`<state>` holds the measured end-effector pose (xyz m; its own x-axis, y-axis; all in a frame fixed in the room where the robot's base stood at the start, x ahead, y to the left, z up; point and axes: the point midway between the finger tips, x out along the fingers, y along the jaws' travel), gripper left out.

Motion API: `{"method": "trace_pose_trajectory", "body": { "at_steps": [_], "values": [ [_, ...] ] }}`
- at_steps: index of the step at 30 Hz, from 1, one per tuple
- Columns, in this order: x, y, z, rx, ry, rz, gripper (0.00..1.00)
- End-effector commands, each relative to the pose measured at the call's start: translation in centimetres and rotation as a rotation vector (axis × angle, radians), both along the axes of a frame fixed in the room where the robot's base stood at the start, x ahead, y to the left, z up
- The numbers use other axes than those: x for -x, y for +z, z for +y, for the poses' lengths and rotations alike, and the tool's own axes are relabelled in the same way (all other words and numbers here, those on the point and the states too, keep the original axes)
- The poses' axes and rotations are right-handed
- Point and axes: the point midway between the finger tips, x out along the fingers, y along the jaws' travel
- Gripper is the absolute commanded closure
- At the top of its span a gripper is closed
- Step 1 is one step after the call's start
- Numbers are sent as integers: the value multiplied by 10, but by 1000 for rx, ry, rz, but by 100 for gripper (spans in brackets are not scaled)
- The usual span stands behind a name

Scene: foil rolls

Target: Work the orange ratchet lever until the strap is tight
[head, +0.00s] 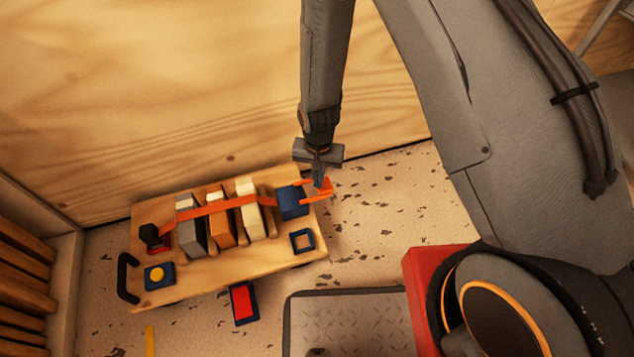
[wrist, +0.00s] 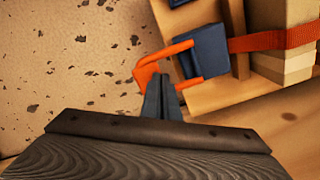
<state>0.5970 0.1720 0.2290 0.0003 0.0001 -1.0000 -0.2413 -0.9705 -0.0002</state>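The orange ratchet lever (head: 327,188) is a U-shaped loop sticking out from the right side of a dark blue ratchet body (head: 292,202) on a wooden board. My gripper (head: 319,183) points down at the lever, its narrow fingers close together. In the wrist view, the fingertips (wrist: 161,84) sit by the outer end of the lever loop (wrist: 148,73), apparently inside it; contact cannot be made out. The orange strap (head: 228,204) runs from the ratchet body across several blocks to a dark anchor (head: 153,237) at the left. Its tension is hard to judge.
The wooden board (head: 205,272) has a black handle (head: 125,278) at its left end. A red and blue block (head: 243,301) lies in front of it. A wooden wall (head: 120,100) stands behind. Speckled floor (head: 390,190) is clear to the right.

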Motion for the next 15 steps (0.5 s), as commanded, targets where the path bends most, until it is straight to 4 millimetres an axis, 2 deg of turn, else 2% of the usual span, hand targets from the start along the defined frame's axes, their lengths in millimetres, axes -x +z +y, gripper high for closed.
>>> {"method": "trace_pose_trajectory", "body": {
  "at_steps": [7,15],
  "values": [
    [1,2,0,0,0,1,100],
    [1,24,0,0,0,0,100]
  ]
}}
